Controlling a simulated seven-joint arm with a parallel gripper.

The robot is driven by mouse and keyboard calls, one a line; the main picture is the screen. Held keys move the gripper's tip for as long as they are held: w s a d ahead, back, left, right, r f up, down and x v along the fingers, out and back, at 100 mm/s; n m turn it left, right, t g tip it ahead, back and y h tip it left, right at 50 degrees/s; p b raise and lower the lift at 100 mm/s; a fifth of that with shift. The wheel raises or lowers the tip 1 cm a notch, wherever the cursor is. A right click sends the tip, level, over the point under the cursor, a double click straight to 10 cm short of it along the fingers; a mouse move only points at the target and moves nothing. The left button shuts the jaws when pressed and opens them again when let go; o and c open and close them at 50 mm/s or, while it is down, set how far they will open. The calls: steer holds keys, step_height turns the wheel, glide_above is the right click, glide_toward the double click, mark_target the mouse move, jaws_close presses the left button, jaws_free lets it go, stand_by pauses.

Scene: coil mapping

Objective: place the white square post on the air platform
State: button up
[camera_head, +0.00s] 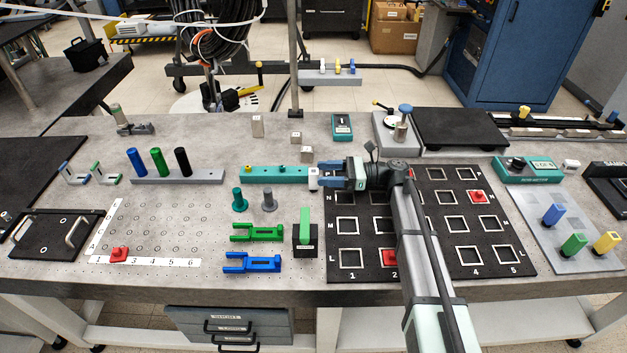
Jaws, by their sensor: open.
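My gripper (328,176) is open and points left, near the middle of the table. A small white block (313,179) with a dark mark stands just left of its fingertips, at the right end of a teal bar; it may be the white square post. I cannot tell whether the fingers touch it. No platform is labelled legibly as the air platform. A raised grey shelf (317,79) behind the table carries small white, yellow and blue posts. A black flat platform (460,130) lies at the back right.
A black board (439,258) with white square frames and red pieces lies under my arm. Green (257,232) and blue (252,262) forked pieces lie in front.

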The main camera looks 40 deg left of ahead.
mark_target(314, 180)
steer(key=shift+x, duration=2.7)
steer(key=shift+s+d, duration=0.1)
steer(key=shift+s, duration=0.05)
jaws_close()
